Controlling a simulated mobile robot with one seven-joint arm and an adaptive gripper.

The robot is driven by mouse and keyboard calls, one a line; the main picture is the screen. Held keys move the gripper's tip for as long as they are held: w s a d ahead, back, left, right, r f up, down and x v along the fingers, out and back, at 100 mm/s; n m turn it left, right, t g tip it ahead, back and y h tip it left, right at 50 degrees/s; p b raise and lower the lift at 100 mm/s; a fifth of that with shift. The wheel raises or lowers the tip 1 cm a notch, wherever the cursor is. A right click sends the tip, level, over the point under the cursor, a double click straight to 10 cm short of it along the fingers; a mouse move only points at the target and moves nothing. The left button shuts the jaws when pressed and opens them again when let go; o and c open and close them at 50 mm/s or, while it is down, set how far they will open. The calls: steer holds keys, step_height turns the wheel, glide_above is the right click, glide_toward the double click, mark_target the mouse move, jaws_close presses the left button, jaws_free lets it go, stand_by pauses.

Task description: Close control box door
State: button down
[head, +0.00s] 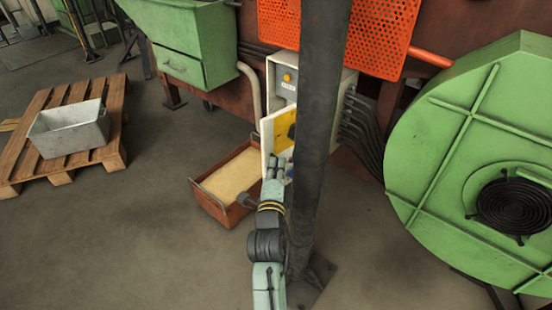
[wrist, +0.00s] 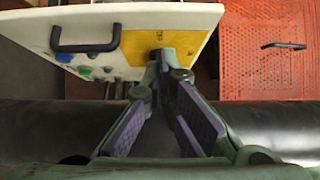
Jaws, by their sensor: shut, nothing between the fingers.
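The control box (head: 285,88) is a pale grey cabinet, partly hidden behind a dark pole. In the wrist view a pale panel, apparently the door (wrist: 188,22), carries a black handle (wrist: 85,46) and a yellow area (wrist: 146,42). My gripper (head: 276,160) is at the door's lower part; its fingers also show in the wrist view (wrist: 161,60), shut and empty, with tips over the yellow area. I cannot tell whether they touch it.
The dark pole (head: 318,110) stands close to the right of my arm. A rusty bin of sand (head: 212,203) sits on the floor left of the door. A large green round housing (head: 430,160) is at right. The floor at front left is clear.

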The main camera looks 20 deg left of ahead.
steer(key=p, duration=0.2)
glide_toward(280, 135)
steer(key=w, duration=0.3)
steer(key=shift+w+a, duration=0.6)
steer(key=shift+w, duration=0.15)
steer(key=shift+b, duration=0.3)
